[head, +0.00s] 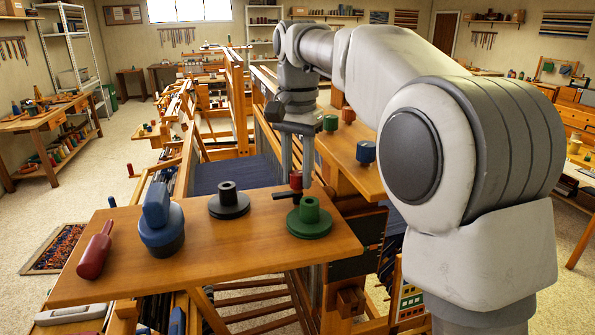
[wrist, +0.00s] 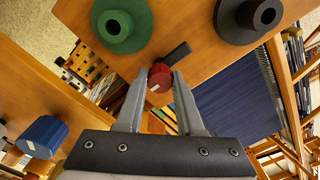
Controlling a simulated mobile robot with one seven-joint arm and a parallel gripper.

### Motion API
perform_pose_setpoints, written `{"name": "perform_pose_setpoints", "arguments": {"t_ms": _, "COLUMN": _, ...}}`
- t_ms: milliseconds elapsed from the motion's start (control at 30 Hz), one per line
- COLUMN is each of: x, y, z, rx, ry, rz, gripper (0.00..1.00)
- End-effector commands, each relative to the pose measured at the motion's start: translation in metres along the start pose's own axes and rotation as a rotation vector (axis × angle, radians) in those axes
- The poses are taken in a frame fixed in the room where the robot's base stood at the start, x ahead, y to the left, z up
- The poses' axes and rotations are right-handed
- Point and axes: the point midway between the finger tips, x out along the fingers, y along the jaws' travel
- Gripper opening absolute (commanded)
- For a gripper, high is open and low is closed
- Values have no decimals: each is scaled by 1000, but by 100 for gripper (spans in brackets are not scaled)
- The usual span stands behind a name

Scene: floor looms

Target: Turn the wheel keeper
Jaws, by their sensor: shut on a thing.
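The wheel keeper appears to be a small red round knob (head: 296,181) with a short black lever (head: 286,195), at the far edge of the wooden board (head: 130,240). In the wrist view the red knob (wrist: 160,75) sits between the fingertips and its black lever (wrist: 175,54) points up and to the right. My gripper (head: 299,178) reaches down from above, its fingers on either side of the red knob; it also shows in the wrist view (wrist: 159,79). It is shut on the knob. The fingers hide part of the knob's sides.
A green flanged piece (head: 309,222) stands close in front of the keeper. A black flanged piece (head: 229,203), a blue piece (head: 162,228) and a red handled tool (head: 95,252) lie further left on the board. Blue and green knobs stand on the beam behind. Loom frames fill the background.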

Motion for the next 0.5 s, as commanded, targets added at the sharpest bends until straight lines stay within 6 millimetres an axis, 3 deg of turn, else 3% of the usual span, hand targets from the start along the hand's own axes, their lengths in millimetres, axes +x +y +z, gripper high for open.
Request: {"name": "perform_pose_setpoints", "arguments": {"t_ms": 500, "x": -2, "y": 1, "z": 0, "rx": -58, "ry": -1, "rz": 2, "gripper": 0}}
